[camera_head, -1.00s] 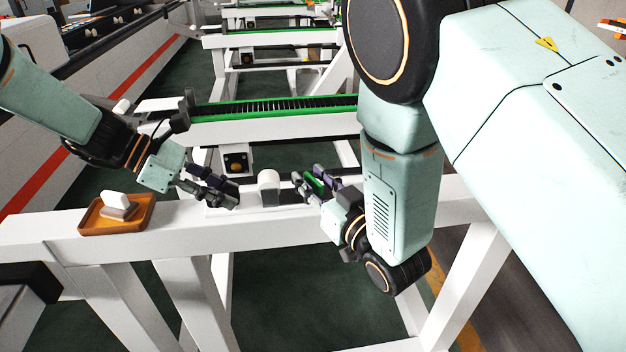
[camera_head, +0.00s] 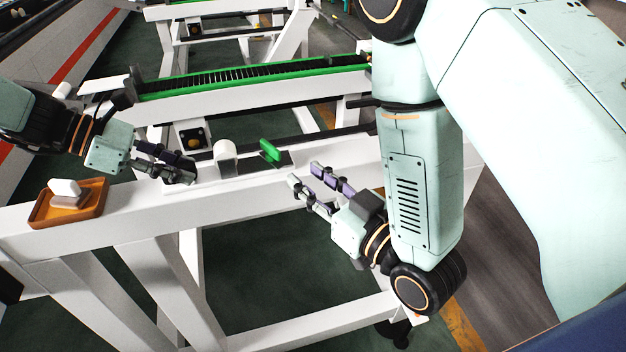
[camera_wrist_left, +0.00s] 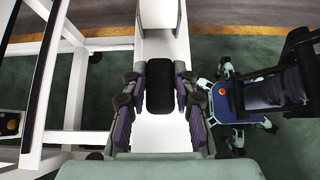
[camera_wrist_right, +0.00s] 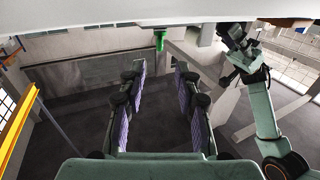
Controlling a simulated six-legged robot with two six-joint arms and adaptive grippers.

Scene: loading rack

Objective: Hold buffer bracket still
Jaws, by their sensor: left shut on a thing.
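My left gripper (camera_head: 178,170) is low over the white beam. In the left wrist view its fingers (camera_wrist_left: 160,100) close on both sides of a black rounded block, apparently part of the buffer bracket (camera_wrist_left: 160,85), at the beam. In the head view a white round-topped piece (camera_head: 226,158) stands just right of this gripper.
An orange-brown tray (camera_head: 48,217) holding a white-and-grey block (camera_head: 68,192) sits on the beam's left end. A green-edged conveyor rail (camera_head: 250,78) runs behind. Open floor lies below the beam (camera_head: 250,200).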

